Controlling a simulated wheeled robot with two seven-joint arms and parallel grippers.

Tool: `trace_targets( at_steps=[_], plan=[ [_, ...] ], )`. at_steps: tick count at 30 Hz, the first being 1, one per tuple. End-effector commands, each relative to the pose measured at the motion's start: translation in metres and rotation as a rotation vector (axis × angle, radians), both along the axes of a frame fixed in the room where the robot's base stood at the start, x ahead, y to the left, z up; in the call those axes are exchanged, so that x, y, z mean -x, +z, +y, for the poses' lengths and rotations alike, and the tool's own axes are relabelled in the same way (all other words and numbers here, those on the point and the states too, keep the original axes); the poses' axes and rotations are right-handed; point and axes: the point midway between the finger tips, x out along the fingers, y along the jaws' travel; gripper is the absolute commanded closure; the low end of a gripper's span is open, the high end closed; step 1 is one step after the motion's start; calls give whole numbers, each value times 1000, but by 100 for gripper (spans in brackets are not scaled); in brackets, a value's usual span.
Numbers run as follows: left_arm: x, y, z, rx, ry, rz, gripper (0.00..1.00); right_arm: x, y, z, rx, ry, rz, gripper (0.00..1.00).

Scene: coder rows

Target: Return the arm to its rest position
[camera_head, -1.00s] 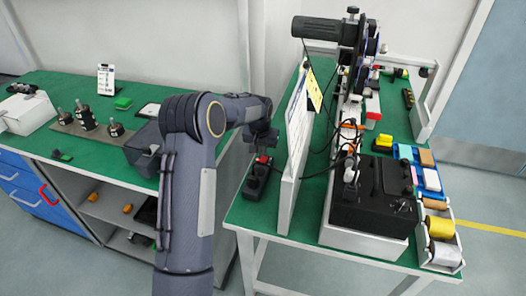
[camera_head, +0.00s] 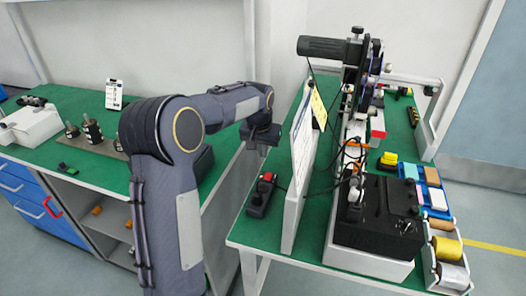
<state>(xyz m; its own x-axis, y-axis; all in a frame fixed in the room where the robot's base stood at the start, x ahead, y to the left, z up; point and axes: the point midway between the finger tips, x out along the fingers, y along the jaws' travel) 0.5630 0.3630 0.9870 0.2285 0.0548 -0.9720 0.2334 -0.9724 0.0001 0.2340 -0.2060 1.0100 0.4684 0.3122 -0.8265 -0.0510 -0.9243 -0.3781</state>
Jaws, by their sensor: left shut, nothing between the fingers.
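My left arm rises from the bottom left and bends over to the right in the head view. Its gripper (camera_head: 262,150) points down, shut and empty, at the left edge of the right-hand green table (camera_head: 262,222). It hangs above and behind a black control box with a red button (camera_head: 262,190), apart from it. My right gripper is not in view.
A white upright panel (camera_head: 297,185) stands just right of the gripper. Beyond it are a black coder machine (camera_head: 375,222), a dark motor (camera_head: 322,46) and a tray of coloured rolls (camera_head: 447,250). A second green table (camera_head: 70,112) holds tools at left. A gap separates the tables.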

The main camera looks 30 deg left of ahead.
Motion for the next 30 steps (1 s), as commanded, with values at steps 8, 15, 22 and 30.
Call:
trace_targets(
  at_steps=[8,15,22,30],
  plan=[
    [0,0,0,1,1,-1,100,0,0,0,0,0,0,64],
    [54,36,-18,82,-10,-54,100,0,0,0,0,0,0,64],
    [170,69,-70,222,-57,-155,100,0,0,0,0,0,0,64],
    [289,47,-132,321,-114,-251,100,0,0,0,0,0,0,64]
  ],
)
